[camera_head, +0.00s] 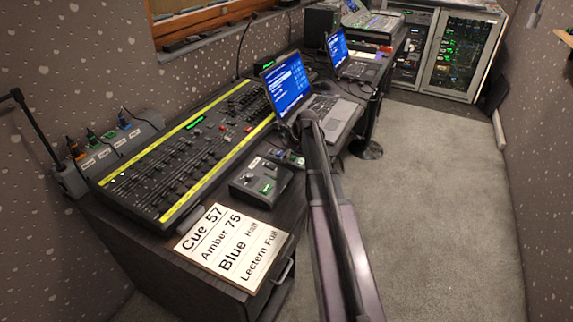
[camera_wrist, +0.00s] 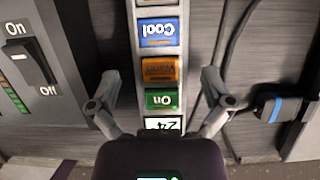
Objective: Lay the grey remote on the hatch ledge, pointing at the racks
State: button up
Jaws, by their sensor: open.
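The grey remote (camera_wrist: 158,52) fills the middle of the wrist view as a long pale strip. It has blue "Cool", orange "Warm" and green "On" buttons and a small display, all upside down. My gripper (camera_wrist: 159,76) is open, with one finger on each side of the strip near the orange and green buttons; contact cannot be told. The strip's near end is hidden by my gripper. In the head view my arm covers that part of the desk. The hatch ledge (camera_head: 205,43) runs under the wooden frame on the left wall. The racks (camera_head: 462,55) stand at the far right.
A switch box (camera_head: 261,182) sits beside a cue board (camera_head: 233,246) at the desk's near end. The long fader console (camera_head: 190,150) lies between desk front and wall. Laptops (camera_head: 335,112) stand beyond. A cable connector (camera_wrist: 282,105) lies right of the remote. The right floor is clear.

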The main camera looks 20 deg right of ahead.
jog(key=shift+w+f, duration=0.1)
jog(key=shift+f, duration=0.2)
jog(key=shift+c, duration=0.2)
jog(key=c, duration=1.2)
jog(key=shift+r, duration=0.2)
notch_tip(320, 180, up, 10)
jog(key=p, duration=0.9)
jog(key=shift+f+p, duration=0.2)
jog(key=shift+p, duration=0.2)
